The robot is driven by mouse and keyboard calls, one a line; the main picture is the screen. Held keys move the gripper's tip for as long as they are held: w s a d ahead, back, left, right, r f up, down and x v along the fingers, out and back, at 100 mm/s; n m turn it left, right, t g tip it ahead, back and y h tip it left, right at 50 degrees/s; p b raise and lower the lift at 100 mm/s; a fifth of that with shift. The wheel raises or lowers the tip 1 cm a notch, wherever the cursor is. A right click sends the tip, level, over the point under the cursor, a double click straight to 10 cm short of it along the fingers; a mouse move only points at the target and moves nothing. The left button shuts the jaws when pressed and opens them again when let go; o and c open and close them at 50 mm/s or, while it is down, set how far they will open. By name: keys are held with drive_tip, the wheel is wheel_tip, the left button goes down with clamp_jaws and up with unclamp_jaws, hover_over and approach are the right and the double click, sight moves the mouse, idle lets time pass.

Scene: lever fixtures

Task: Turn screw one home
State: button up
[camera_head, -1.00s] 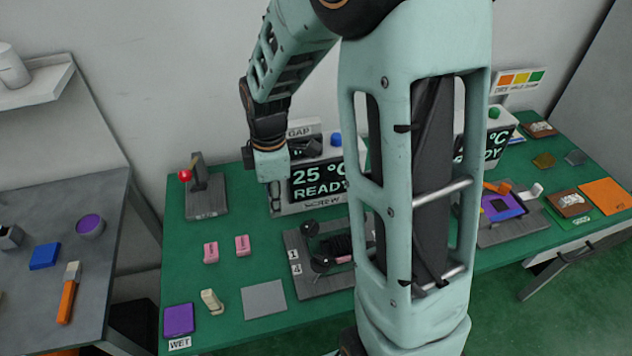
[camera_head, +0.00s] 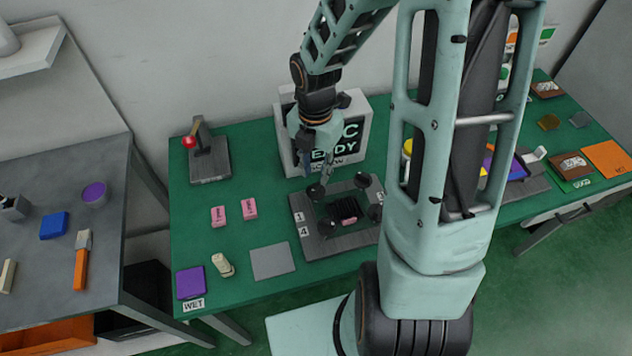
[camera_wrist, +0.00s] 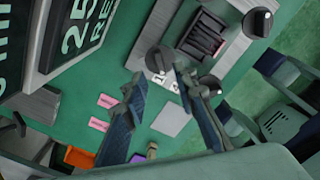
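A grey plate (camera_head: 308,240) lies on the green bench with black screw knobs at its corners and labels "1" and "4" on its left edge. Screw one (camera_head: 316,191) is the black knob beside label "1", at the plate's back left. It also shows in the wrist view (camera_wrist: 158,58), just beyond my fingertips. My gripper (camera_head: 326,184) points down close above or beside screw one; I cannot tell whether it touches. In the wrist view my gripper (camera_wrist: 158,82) has its two fingers apart with nothing between them. The knob near label "4" (camera_wrist: 210,85) is partly behind a finger.
A display box (camera_head: 355,125) reading "READY" stands just behind the plate. A red-knobbed lever (camera_head: 208,160) stands at the back left. Two pink blocks (camera_head: 234,212), a grey square (camera_head: 273,261) and a purple pad (camera_head: 190,282) lie left of the plate.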

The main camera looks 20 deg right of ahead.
sight(316, 186)
drive_tip(key=shift+f, duration=2.7)
drive_tip(key=shift+c, duration=0.6)
clamp_jaws()
